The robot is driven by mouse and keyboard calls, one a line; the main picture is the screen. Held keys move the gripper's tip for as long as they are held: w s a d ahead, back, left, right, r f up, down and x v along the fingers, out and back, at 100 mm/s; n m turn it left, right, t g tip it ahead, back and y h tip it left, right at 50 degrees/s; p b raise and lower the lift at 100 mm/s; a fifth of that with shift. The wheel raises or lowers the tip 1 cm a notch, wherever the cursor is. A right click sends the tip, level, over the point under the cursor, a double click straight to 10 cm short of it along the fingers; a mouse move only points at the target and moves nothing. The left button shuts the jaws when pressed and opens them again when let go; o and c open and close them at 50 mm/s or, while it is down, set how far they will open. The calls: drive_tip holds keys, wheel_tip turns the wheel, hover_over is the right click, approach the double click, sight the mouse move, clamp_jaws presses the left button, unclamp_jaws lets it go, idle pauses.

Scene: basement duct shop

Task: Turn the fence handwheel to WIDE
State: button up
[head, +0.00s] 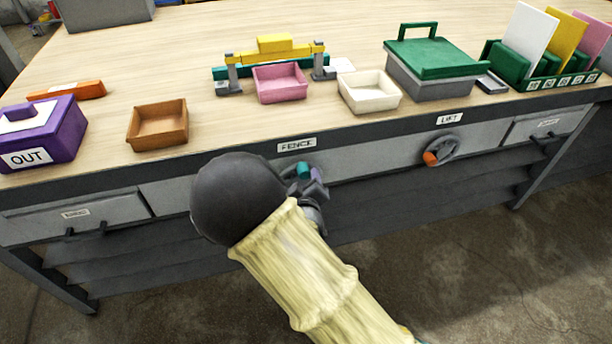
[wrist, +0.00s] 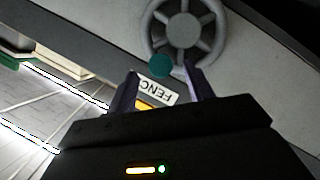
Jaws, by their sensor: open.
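The fence handwheel (wrist: 183,30) is a grey spoked wheel with a teal knob (wrist: 162,65) on its rim. In the wrist view the knob sits near the opening between the two dark purple fingers of my gripper (wrist: 160,77). The fingers are open and spread either side of the knob; I cannot tell whether they touch it. In the head view the teal knob (head: 303,170) shows at my gripper (head: 305,178), and my arm hides most of the wheel. The white FENCE label (head: 297,144) is just above. No WIDE mark is readable.
The LIFT handwheel (head: 440,150) with an orange knob is to the right on the same bench front. On the bench stand a pink tray (head: 281,96), a cream tray (head: 369,104), a brown tray (head: 158,134), a purple OUT box (head: 40,150) and a green-lidded box (head: 433,88).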

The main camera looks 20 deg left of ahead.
sight(305, 176)
drive_tip(key=shift+x, duration=2.4)
clamp_jaws()
